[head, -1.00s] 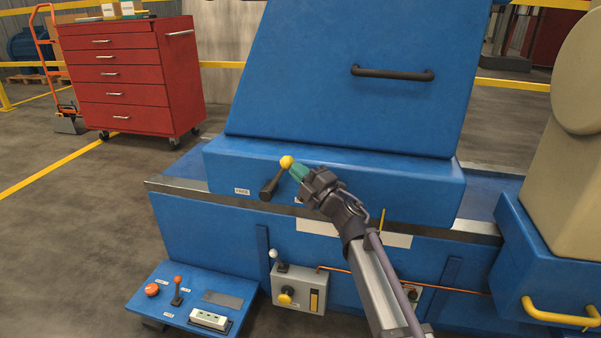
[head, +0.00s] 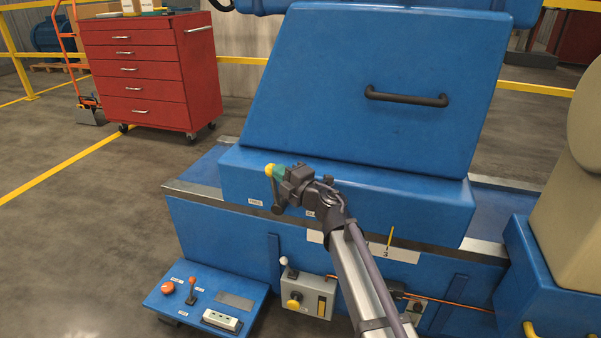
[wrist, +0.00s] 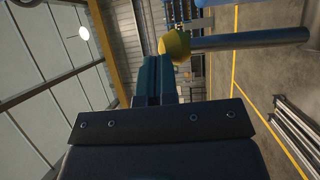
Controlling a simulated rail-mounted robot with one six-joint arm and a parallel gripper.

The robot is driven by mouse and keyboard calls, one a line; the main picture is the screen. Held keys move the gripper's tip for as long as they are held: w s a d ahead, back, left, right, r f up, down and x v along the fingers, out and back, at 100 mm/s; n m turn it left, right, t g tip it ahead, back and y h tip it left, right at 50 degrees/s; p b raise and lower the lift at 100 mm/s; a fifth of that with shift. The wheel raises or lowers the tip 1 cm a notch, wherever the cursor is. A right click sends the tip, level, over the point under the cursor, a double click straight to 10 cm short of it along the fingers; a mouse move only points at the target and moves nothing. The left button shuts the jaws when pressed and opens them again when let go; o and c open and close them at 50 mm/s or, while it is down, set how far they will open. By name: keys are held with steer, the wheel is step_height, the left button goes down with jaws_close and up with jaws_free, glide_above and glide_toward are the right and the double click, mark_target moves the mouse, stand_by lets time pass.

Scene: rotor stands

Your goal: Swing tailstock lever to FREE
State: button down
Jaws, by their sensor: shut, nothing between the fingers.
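The tailstock lever has a yellow ball knob (head: 270,169) and a dark arm (head: 277,199) on the front of the blue tailstock (head: 345,190). It points up and slightly left. A small white label (head: 255,202), which seems to read FREE, lies just left of its lower end. Another label (head: 309,213) to the right is partly hidden by my arm. My gripper (head: 280,173) is shut and empty, its green fingertips at the right side of the knob. In the wrist view the knob (wrist: 175,44) sits at the fingertips, seemingly touching, with the lever shaft (wrist: 250,39) running right.
A black handle (head: 406,97) is on the sloped blue cover above. Below are a grey switch box (head: 307,297) and a blue control pedestal (head: 207,298). A beige housing (head: 580,150) stands at the right, a red tool cabinet (head: 150,73) at the back left. Floor at left is clear.

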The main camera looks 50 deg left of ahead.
mark_target(266, 170)
steer(key=s+a, duration=0.1)
steer(key=a, duration=0.1)
steer(key=s+a, duration=0.1)
steer(key=shift+a, duration=0.35)
steer(key=shift+s+a+f+b, duration=0.2)
steer(key=shift+s+a+b, duration=0.15)
steer(key=shift+s+a, duration=0.5)
steer(key=shift+w+a, duration=0.1)
steer(key=shift+a, duration=0.05)
steer(key=d+r+p, duration=0.7)
steer(key=d, duration=0.4)
steer(key=shift+s+d+r+p, duration=0.2)
steer(key=shift+d+r+p, duration=0.15)
steer(key=shift+p, duration=0.05)
